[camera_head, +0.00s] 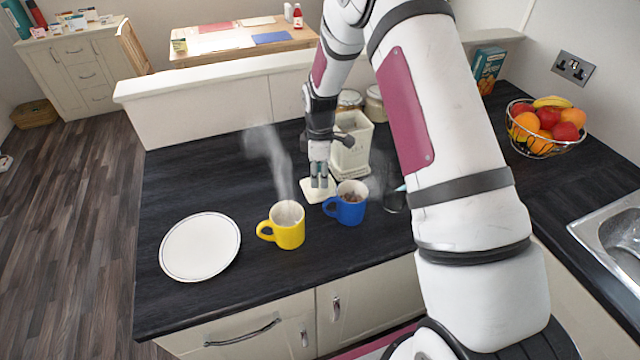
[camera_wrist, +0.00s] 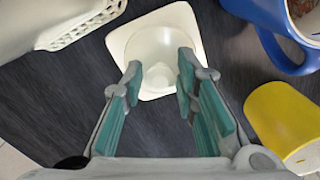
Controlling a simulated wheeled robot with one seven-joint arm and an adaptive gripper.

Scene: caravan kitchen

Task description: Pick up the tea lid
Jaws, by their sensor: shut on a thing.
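The tea lid (camera_head: 312,194) is a cream, square lid with a raised round middle and a knob. It is at the counter, behind the two mugs; whether it touches the surface I cannot tell. It also shows in the wrist view (camera_wrist: 187,22). My gripper (camera_head: 321,184) points down over the lid. In the wrist view my gripper (camera_wrist: 157,75) has its fingers on either side of the knob and is shut on it. The fingers hide part of the lid. The open cream canister (camera_head: 350,158) stands just behind and to the right.
A steaming yellow mug (camera_head: 288,230) and a blue mug (camera_head: 349,208) stand close in front of the lid. A white plate (camera_head: 200,247) lies at the left. Jars (camera_head: 374,104) stand behind the canister. A fruit basket (camera_head: 545,128) is at the right.

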